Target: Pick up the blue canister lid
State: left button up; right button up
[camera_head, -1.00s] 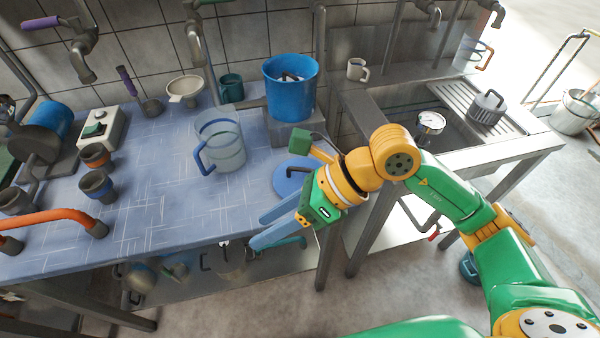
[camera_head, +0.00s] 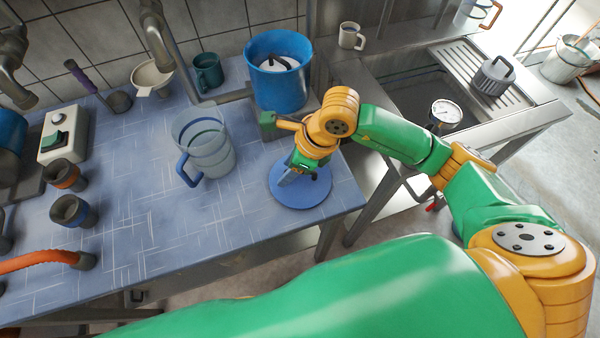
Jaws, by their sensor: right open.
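The blue canister lid (camera_head: 299,194) is a flat disc lying on the blue patterned table near its right front corner. My right gripper (camera_head: 284,181) is over the lid with its fingers pointing down at the lid's middle. The gripper is open. The lid's handle is hidden behind the gripper, and I cannot tell whether the fingers touch it. The blue canister (camera_head: 277,91) stands open behind the lid, with a metal part inside. My left gripper is not in view.
A clear pitcher (camera_head: 205,155) with a blue handle stands left of the lid. A teal mug (camera_head: 208,72), a strainer (camera_head: 152,78) and a switch box (camera_head: 63,135) are farther left. A steel sink with a gauge (camera_head: 445,113) is at right. The table's front middle (camera_head: 160,235) is clear.

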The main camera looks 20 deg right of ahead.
jog(key=shift+w+f, duration=0.1)
jog(key=shift+s, duration=0.2)
grip_shut()
jog(key=shift+w, duration=0.1)
